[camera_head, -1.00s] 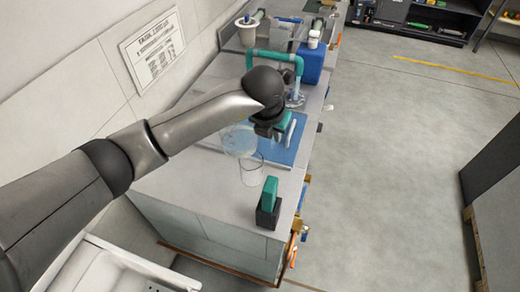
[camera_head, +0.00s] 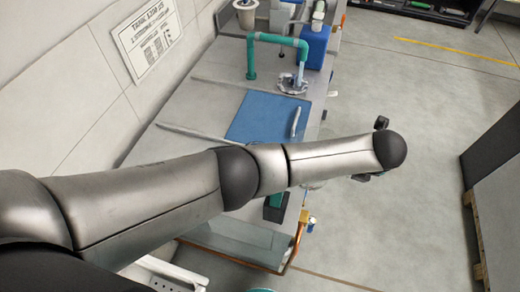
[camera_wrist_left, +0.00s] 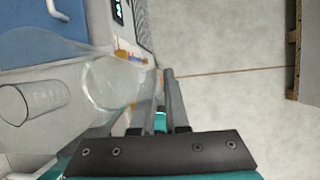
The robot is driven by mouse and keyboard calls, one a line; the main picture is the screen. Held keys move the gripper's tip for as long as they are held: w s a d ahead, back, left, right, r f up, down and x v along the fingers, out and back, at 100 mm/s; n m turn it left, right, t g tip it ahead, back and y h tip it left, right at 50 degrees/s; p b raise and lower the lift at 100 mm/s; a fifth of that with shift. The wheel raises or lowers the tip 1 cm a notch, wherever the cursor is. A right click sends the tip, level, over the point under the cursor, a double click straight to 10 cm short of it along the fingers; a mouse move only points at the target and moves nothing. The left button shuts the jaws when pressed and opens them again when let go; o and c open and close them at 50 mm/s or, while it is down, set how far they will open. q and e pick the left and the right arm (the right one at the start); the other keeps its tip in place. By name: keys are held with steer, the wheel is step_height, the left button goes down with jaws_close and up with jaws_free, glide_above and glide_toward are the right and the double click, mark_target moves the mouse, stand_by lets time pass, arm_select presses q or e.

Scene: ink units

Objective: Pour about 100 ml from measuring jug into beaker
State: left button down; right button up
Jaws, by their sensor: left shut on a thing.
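In the left wrist view my left gripper (camera_wrist_left: 172,100) is shut on the clear measuring jug (camera_wrist_left: 110,82), beside its fingers. I cannot tell its exact tilt or liquid level. The clear beaker (camera_wrist_left: 35,102) stands on the worktop to the left of the jug, with faint markings on its side. The jug overlaps the area between gripper and beaker. In the head view my left arm crosses the worktop to the right and hides the beaker and most of the jug and gripper. My right gripper is not in view.
A blue mat (camera_head: 262,118) with a pale handle-like piece (camera_head: 295,122) lies behind the arm. A teal block on a black base (camera_head: 275,207) stands near the worktop's front right edge. A teal tap (camera_head: 278,40) and blue container (camera_head: 314,45) are farther back. Open floor lies right.

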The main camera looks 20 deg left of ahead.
arm_select(q)
steer(key=shift+s+d+f, duration=0.1)
steer(key=shift+d+f, duration=0.5)
steer(key=shift+f, duration=0.05)
